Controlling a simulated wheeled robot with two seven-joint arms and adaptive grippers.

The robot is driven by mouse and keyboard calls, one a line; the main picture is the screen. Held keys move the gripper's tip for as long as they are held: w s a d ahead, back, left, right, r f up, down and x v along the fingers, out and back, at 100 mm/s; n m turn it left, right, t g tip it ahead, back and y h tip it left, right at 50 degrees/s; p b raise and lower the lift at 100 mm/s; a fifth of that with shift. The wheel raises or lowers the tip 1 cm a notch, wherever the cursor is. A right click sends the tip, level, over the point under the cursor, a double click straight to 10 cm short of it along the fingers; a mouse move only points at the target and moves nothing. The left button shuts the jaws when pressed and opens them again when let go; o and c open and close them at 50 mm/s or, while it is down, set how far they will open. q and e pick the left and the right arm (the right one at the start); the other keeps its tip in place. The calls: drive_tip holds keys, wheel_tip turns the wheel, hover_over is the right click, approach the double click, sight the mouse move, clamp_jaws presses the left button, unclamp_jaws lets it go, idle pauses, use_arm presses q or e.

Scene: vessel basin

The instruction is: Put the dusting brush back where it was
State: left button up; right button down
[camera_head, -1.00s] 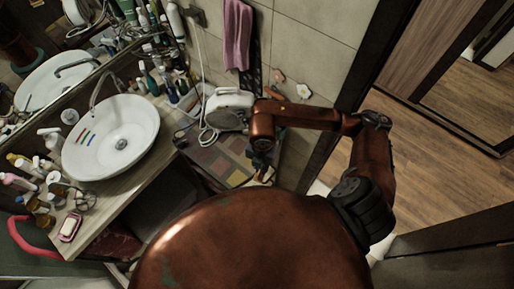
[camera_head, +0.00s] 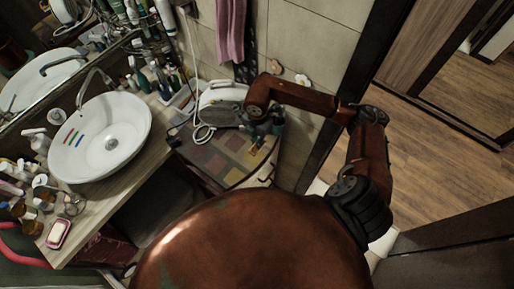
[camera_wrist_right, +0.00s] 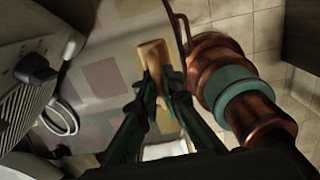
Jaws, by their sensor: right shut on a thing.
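The dusting brush (camera_wrist_right: 152,58) shows in the right wrist view as a light wooden piece between the dark green fingers of my right gripper (camera_wrist_right: 154,82). My gripper is shut on it. In the head view, my right gripper (camera_head: 263,128) is over the back right part of the patterned cabinet top (camera_head: 208,157), right of the white appliance. The brush's wooden end (camera_head: 257,146) shows just below the fingers. The bristles are not clear, and I cannot tell whether the brush touches the surface. My left gripper is not in view.
The white appliance (camera_head: 220,97) with its looped white cord (camera_head: 203,132) stands close left of the gripper. The tiled wall (camera_head: 300,50) is close behind. A white basin (camera_head: 100,138) and crowded bottles are on the counter at left. The cabinet top's front is clear.

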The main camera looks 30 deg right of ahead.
drive_tip(key=shift+w+d+f+b, duration=0.25)
drive_tip(key=shift+w+f+b, duration=0.15)
drive_tip(key=shift+w+f, duration=0.25)
wheel_tip(320, 180, down, 4)
drive_tip(key=shift+r+b, duration=0.2)
drive_tip(key=shift+b, duration=0.95)
drive_tip(key=shift+d, duration=0.1)
drive_tip(key=shift+r, duration=0.1)
drive_tip(key=c, duration=2.5)
unclamp_jaws()
drive_tip(key=shift+f, duration=0.2)
drive_tip(key=shift+c, duration=0.2)
drive_tip(key=o, duration=0.4)
drive_tip(key=shift+o, duration=0.2)
